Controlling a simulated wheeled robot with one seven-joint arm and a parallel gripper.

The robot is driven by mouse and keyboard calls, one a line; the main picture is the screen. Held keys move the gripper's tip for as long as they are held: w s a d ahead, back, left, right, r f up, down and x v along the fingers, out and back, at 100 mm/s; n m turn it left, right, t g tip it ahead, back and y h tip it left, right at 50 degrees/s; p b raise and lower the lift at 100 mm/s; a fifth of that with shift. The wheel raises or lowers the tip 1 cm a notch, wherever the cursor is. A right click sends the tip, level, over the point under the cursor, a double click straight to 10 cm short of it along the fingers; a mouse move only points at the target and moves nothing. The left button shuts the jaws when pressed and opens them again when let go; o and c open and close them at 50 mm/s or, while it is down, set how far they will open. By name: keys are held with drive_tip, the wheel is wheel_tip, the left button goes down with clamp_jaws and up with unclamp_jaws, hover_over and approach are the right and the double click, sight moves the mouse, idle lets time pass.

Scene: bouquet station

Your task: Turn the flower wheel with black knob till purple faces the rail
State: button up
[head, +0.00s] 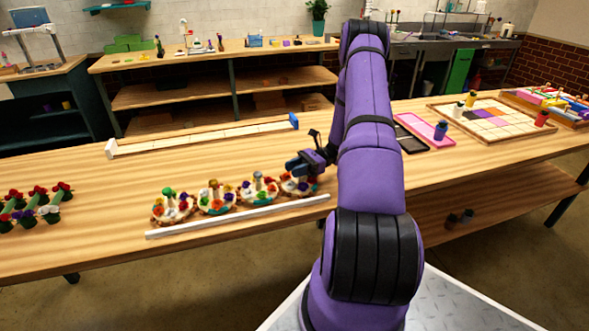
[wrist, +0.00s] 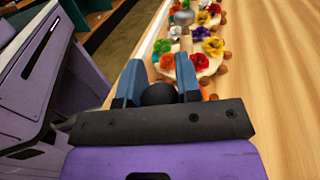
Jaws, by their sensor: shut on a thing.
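Several flower wheels stand in a row behind a white rail (head: 240,216) on the table. The rightmost wheel (head: 298,190) in the head view is partly under my gripper (head: 304,164). Red and orange flowers show on it. In the wrist view my gripper (wrist: 158,88) is shut on a round black knob (wrist: 158,94) between its blue fingers. The wheel under the knob is mostly hidden there, so I cannot tell where its purple flower is. The neighbouring wheel (wrist: 185,68) shows green, orange, red and yellow flowers. The rail (wrist: 154,34) runs along the left of the wheels.
Other wheels (head: 215,198) stand close to the left of the held one. Red and white flowers in green holders (head: 38,203) lie at far left. A long wooden rack (head: 200,136) lies behind. A pink tray (head: 425,126) and a tile board (head: 490,122) are at right.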

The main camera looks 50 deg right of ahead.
drive_tip(key=o, duration=0.9)
drive_tip(key=v, duration=1.1)
drive_tip(key=shift+a+r, duration=0.1)
